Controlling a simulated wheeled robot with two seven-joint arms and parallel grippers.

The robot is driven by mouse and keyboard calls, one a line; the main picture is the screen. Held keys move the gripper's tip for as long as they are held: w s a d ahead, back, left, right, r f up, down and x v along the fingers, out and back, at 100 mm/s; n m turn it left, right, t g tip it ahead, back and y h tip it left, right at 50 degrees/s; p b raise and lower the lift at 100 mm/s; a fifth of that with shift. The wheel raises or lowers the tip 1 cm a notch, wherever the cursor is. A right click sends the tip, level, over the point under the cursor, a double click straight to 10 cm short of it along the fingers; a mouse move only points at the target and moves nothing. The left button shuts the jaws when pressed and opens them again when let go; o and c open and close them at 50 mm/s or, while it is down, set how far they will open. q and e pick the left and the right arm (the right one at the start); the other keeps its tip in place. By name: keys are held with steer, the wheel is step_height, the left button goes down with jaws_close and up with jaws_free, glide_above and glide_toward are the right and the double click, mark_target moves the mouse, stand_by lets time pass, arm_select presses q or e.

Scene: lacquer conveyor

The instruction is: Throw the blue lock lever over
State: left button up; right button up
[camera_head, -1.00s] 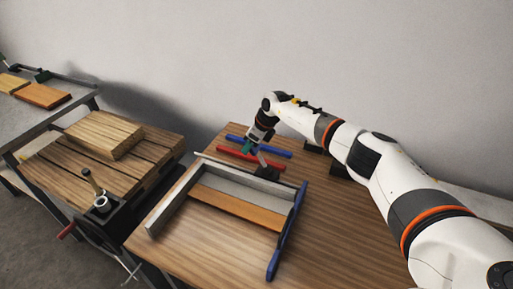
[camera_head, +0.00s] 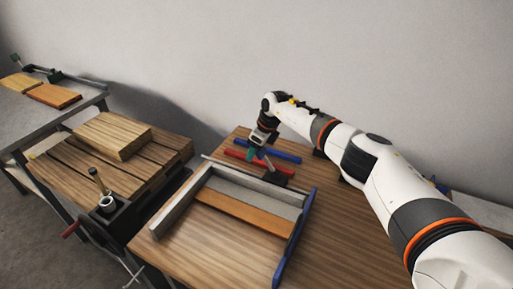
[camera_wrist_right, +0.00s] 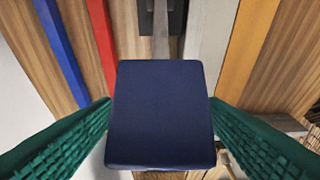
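The blue lock lever's dark blue, block-shaped grip (camera_wrist_right: 160,115) fills the middle of the right wrist view. Its grey stem (camera_wrist_right: 161,35) runs up to a dark base, which shows in the head view (camera_head: 278,179) at the back corner of a wooden frame. My right gripper (camera_wrist_right: 160,102) has one green finger on each side of the grip, with the tips right at its edges. Whether the fingers press on it cannot be told. In the head view the right gripper (camera_head: 258,153) is over the lever and hides most of it. My left gripper is not in view.
A red bar (camera_head: 240,156) and a blue bar (camera_head: 284,157) lie behind the frame (camera_head: 176,200), which has a blue right rail (camera_head: 295,238). An orange board (camera_head: 243,214) lies inside. At left, a slatted bench (camera_head: 80,165) carries a wooden block (camera_head: 112,134). The front tabletop is clear.

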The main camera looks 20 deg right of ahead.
mark_target(267, 158)
steer(key=b+v, duration=0.2)
steer(key=v, duration=1)
steer(key=shift+a, duration=0.1)
